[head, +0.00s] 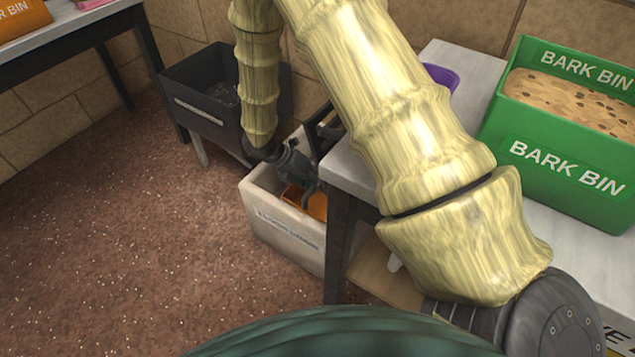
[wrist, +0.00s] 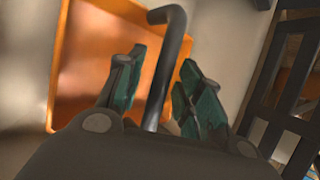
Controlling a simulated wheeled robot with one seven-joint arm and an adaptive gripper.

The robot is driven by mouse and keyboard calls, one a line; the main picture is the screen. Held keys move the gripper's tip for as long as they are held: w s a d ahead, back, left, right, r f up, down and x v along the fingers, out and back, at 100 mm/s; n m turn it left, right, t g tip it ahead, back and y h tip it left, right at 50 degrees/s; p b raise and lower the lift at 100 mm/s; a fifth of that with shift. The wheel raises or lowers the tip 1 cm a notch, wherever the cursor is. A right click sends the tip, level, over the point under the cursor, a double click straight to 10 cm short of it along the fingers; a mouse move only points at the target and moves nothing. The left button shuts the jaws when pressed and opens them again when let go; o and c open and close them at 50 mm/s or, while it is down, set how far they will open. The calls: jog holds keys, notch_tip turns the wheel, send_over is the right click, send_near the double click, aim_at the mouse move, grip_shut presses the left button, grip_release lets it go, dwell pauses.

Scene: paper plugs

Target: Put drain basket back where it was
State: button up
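My gripper (head: 303,185) reaches down into a pale, labelled bin (head: 285,232) on the floor. An orange, square-rimmed piece (head: 317,206), perhaps the drain basket, lies inside it. In the wrist view the orange piece (wrist: 100,50) is beyond the fingers, to the left. My gripper (wrist: 163,72) has its two greenish fingers apart there. A dark bent rod (wrist: 172,45) runs between them, with a visible gap on the left finger's side. I cannot tell what the rod belongs to. The arm and gripper hide part of the bin's inside.
A dark grey tub (head: 195,98) stands behind the bin at left. A table (head: 350,170) stands close on the right, bearing a green bark bin (head: 563,170) and a purple item (head: 441,76). A dark slatted frame (wrist: 285,85) is near the gripper. Floor (head: 130,240) at left is clear.

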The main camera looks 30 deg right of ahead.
jog(key=shift+r, duration=0.1)
jog(key=p+v, duration=0.5)
jog(key=v, duration=0.7)
